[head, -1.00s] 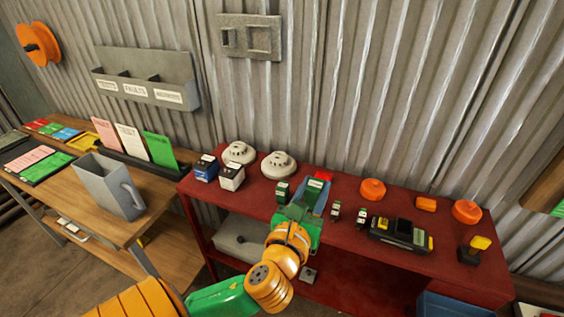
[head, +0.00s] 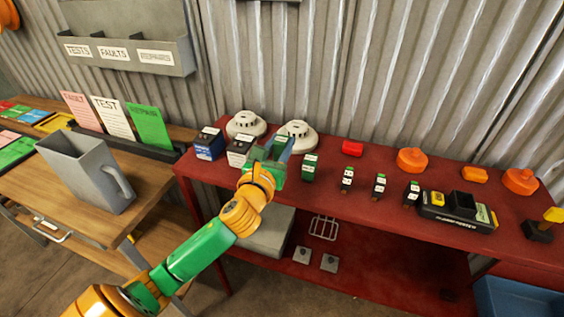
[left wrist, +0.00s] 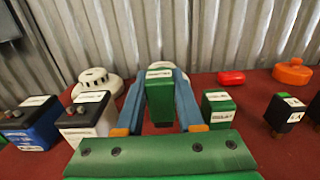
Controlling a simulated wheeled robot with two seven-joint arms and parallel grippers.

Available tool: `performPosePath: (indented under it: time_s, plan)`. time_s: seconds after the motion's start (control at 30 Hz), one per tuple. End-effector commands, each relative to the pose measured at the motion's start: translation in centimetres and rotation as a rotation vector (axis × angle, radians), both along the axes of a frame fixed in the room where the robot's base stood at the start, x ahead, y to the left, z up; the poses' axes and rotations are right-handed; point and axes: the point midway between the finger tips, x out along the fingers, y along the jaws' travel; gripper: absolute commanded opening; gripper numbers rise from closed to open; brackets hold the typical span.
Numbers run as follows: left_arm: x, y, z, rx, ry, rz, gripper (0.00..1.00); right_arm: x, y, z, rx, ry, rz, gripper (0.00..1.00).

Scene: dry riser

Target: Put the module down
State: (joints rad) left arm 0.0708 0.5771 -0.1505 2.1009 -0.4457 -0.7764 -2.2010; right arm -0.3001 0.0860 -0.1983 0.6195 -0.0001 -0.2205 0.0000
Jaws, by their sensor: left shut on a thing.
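My left gripper (head: 270,148) is over the red bench (head: 385,207), between a white-topped battery (head: 239,150) and a standing green module (head: 309,168). In the left wrist view its blue fingers (left wrist: 159,85) are shut on a green module (left wrist: 160,100) with a white label on top. The held module looks upright; I cannot tell whether its base touches the bench. The standing green module also shows just right of the fingers in the left wrist view (left wrist: 217,108), apart from them. My right gripper is not in view.
A blue battery (head: 209,143) stands left of the white one (left wrist: 86,117). Two white detectors (head: 246,125) (head: 297,136) stand behind. Several small dark modules (head: 379,186), a black-yellow device (head: 457,210) and orange pieces (head: 411,160) are to the right. A grey jug (head: 85,172) stands on the wooden table.

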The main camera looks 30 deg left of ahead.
Motion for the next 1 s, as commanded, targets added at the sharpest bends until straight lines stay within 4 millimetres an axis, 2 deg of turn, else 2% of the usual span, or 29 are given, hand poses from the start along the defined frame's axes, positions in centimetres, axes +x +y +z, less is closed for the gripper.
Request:
performPosePath:
  time_s: [0.1,0.2,0.53,0.57,0.6,0.67,1.0]
  plan:
    - [0.4,0.4,-2.6,-0.006,0.006,0.001,0.0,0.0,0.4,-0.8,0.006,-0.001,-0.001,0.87]
    - [0.3,0.4,-3.8,-0.003,0.003,0.0,0.0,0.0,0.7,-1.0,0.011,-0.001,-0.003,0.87]
    - [0.3,0.3,-4.1,0.001,0.002,-0.002,0.0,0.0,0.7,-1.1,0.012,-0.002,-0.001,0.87]
    - [0.3,0.3,-4.0,0.001,0.002,-0.002,0.42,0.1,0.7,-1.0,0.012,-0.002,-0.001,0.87]
    - [0.3,0.3,-4.0,0.001,0.002,-0.002,0.53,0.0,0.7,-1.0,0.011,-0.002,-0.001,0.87]
    - [0.3,0.3,-4.0,0.001,0.002,-0.001,0.67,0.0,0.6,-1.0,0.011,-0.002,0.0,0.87]
    - [0.2,0.3,-3.6,0.0,0.002,-0.002,0.67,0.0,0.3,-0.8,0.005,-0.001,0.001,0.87]
